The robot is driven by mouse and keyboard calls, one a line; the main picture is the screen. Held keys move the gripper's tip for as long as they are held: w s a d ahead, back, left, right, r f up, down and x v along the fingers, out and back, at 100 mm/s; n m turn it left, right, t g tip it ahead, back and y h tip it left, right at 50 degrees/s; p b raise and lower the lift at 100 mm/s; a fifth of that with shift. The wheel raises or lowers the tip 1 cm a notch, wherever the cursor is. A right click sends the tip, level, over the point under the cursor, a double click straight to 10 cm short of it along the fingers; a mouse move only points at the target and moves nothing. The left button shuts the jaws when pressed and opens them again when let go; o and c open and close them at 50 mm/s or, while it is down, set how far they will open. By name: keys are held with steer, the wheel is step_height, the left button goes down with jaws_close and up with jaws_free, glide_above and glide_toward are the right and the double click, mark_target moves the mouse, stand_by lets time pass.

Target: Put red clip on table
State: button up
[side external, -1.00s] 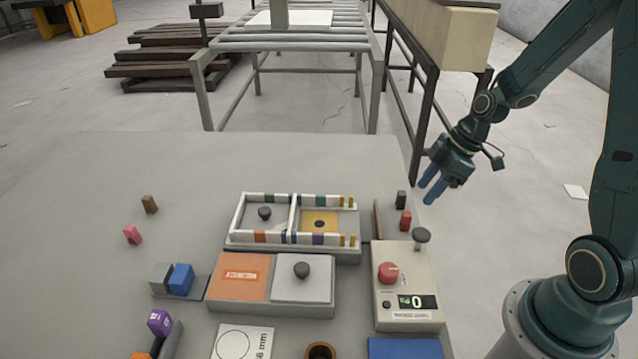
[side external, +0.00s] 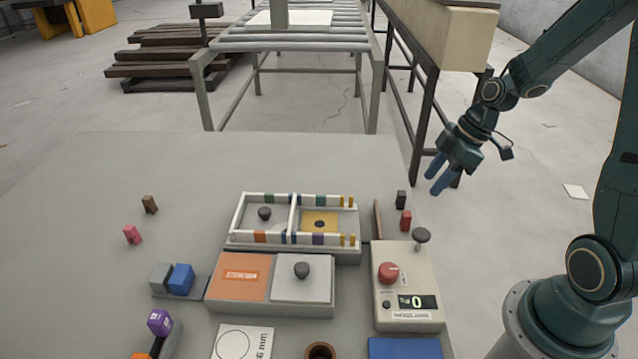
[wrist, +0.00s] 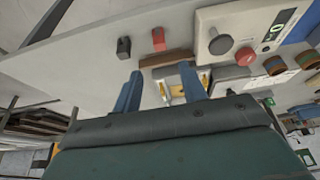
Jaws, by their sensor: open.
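A red clip (side external: 405,221) stands on the table (side external: 120,290) near its right edge, behind the control box. It also shows in the wrist view (wrist: 158,38), beyond my fingertips. A dark grey clip (side external: 401,199) stands just behind it; in the wrist view the dark clip (wrist: 124,47) is to its left. My gripper (side external: 430,185) is open and empty, with its two blue fingers apart, above and to the right of the red clip. The fingers also show in the wrist view (wrist: 160,70). They do not touch the clip.
The control box (side external: 407,270) with a red button and a display reading 0 is in front of the red clip. A brown strip (side external: 378,219) lies left of it. A divided tray (side external: 232,226) is further left. A pink clip (side external: 132,235) and bare table lie at the left.

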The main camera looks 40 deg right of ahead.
steer(key=s+a+r+m+t+h, duration=0.1)
steer(key=s+a+r+m, duration=0.3)
steer(key=s+r, duration=0.3)
steer(key=s+a+r+m+t+h, duration=0.1)
steer(key=s+a+r+m+h, duration=0.1)
steer(key=s+a+r+m, duration=0.3)
step_height(320, 180, up, 5)
steer(key=shift+s+a+f, duration=0.15)
steer(key=shift+s+a, duration=0.7)
steer(key=shift+s, duration=0.1)
